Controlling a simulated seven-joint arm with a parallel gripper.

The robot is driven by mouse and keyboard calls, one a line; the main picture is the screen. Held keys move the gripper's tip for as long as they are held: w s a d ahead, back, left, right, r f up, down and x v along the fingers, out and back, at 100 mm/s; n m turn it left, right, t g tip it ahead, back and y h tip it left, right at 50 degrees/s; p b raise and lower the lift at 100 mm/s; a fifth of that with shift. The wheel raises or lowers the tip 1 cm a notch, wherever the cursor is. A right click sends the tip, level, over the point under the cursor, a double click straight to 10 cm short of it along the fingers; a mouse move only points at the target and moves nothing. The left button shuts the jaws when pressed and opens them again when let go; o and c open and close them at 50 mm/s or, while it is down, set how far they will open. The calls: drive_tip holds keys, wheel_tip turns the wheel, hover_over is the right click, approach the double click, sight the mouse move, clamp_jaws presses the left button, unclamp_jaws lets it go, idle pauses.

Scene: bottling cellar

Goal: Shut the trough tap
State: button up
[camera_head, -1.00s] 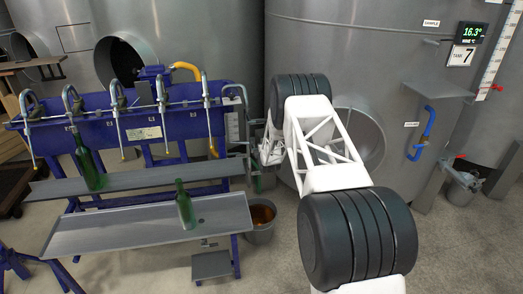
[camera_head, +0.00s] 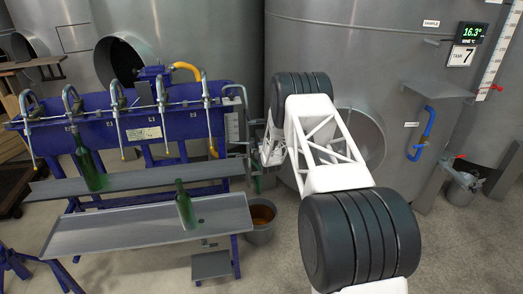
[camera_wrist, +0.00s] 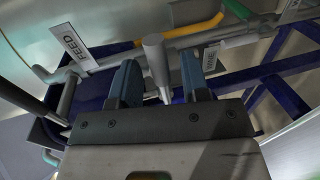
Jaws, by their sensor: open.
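In the wrist view, a grey round-ended lever (camera_wrist: 153,48), seemingly the handle of the trough tap, stands between the two blue-grey fingers of my gripper (camera_wrist: 159,72). The gripper is open, with a visible gap on both sides of the lever. A grey pipe (camera_wrist: 108,60) runs behind it, by a white label reading FEED (camera_wrist: 75,46). In the head view, my gripper (camera_head: 259,150) is small and partly hidden by my own arm, at the right end of the blue trough (camera_head: 140,125). The tap cannot be made out clearly there.
A bucket (camera_head: 260,232) with brownish liquid stands on the floor below the trough's right end. Green bottles stand on the upper shelf (camera_head: 135,184) and the lower tray (camera_head: 120,228). A yellow hose (camera_wrist: 200,27) passes close by. A large steel tank (camera_head: 345,60) stands behind my arm.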

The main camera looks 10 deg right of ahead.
drive_tip(key=s+r, duration=0.1)
drive_tip(key=s, duration=0.5)
drive_tip(key=shift+s, duration=0.35)
drive_tip(key=shift+r, duration=0.1)
drive_tip(key=s+a+r+m+g, duration=0.15)
drive_tip(key=s+r, duration=0.35)
drive_tip(key=r, duration=0.5)
drive_tip(key=s+r+m+g, duration=0.25)
drive_tip(key=s+r, duration=0.25)
drive_tip(key=r, duration=0.5)
drive_tip(key=s+a+r+m+g, duration=0.1)
drive_tip(key=s+r+m, duration=0.2)
drive_tip(key=s+r, duration=0.5)
drive_tip(key=s+a+r+m+g, duration=0.1)
drive_tip(key=s+r+m+g, duration=0.3)
drive_tip(key=s, duration=0.7)
drive_tip(key=s+a+r+m+g, duration=0.1)
drive_tip(key=s+r+m, duration=0.1)
drive_tip(key=s, duration=1.3)
drive_tip(key=s+a+r+m+g, duration=0.1)
drive_tip(key=s+r+m, duration=0.1)
drive_tip(key=s, duration=1.3)
drive_tip(key=s+a+r+m+g, duration=0.1)
drive_tip(key=s+r+m+g, duration=0.1)
drive_tip(key=s, duration=1.3)
drive_tip(key=shift+a+r+m, duration=0.25)
drive_tip(key=shift+r+m, duration=0.15)
drive_tip(key=shift+m, duration=0.3)
